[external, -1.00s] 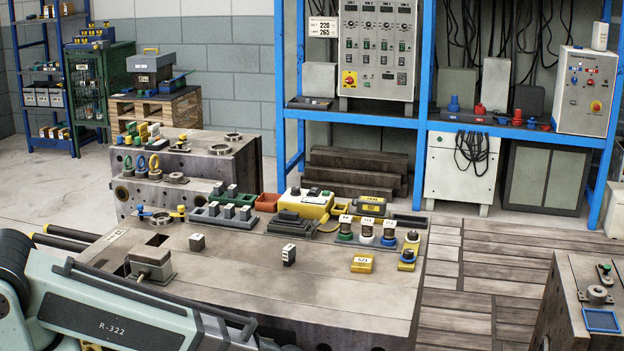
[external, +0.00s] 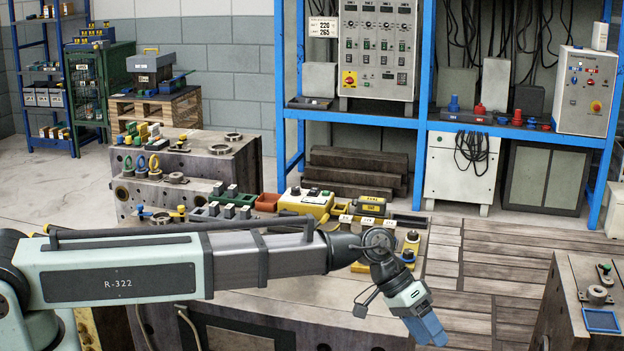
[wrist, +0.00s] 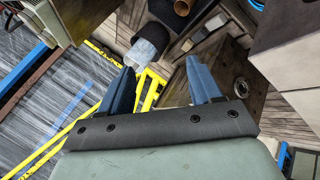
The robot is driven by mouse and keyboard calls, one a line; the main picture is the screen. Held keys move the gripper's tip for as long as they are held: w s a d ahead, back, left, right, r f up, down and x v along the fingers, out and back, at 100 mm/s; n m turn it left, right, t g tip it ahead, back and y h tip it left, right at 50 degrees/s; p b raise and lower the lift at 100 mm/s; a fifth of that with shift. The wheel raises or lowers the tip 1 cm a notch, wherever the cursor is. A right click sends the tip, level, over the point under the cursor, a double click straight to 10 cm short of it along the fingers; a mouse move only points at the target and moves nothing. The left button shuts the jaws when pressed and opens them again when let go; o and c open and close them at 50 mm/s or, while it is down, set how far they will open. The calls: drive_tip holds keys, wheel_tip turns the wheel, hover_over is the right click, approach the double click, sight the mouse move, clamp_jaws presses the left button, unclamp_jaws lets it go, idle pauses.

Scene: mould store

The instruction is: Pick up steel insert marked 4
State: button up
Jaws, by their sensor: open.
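My gripper (external: 425,334) hangs past the right end of the near mould block (external: 310,315) in the external view, pointing down over the floor. Its two blue fingers stand apart with nothing between them in the wrist view (wrist: 158,68). Small grey steel inserts (external: 229,210) stand in a rack at the block's back edge, partly behind my arm. Their marks are too small to read, and I cannot tell which is marked 4.
A yellow control box (external: 316,205), white-tagged parts and a yellow case (external: 370,205) line the back edge. A second block (external: 585,320) stands at right. Between them is clear plank floor (external: 485,270). The wrist view shows yellow frame bars (wrist: 150,92) and a block with a hole (wrist: 225,78).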

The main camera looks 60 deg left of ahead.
drive_tip(key=a+r, duration=0.1)
drive_tip(key=a, duration=0.4)
drive_tip(key=a+r+n+y, duration=0.1)
drive_tip(key=a, duration=0.5)
drive_tip(key=w+a+r+y, duration=0.1)
drive_tip(key=a, duration=0.4)
drive_tip(key=shift+a+r+n, duration=0.25)
drive_tip(key=shift+a+n, duration=0.05)
drive_tip(key=shift+a, duration=0.1)
drive_tip(key=s+a+r+n+y, duration=0.1)
drive_tip(key=s+a, duration=0.2)
drive_tip(key=a, duration=0.7)
drive_tip(key=s+a+r+n+y, duration=0.1)
drive_tip(key=s+a+y, duration=0.1)
drive_tip(key=a, duration=0.9)
drive_tip(key=s+a+r+n+g+y, duration=0.1)
drive_tip(key=s+a+r+n+g, duration=0.15)
drive_tip(key=s+a, duration=0.9)
drive_tip(key=s+a+r+n+g+y, duration=0.1)
drive_tip(key=s+a+r+n, duration=0.15)
drive_tip(key=s+a, duration=0.9)
drive_tip(key=f, duration=0.2)
drive_tip(key=w+a+f, duration=0.1)
drive_tip(key=f, duration=0.2)
drive_tip(key=w+a+f, duration=0.1)
drive_tip(key=f, duration=0.2)
drive_tip(key=shift+w+a, duration=0.2)
drive_tip(key=shift+a, duration=0.05)
drive_tip(key=shift+f, duration=0.15)
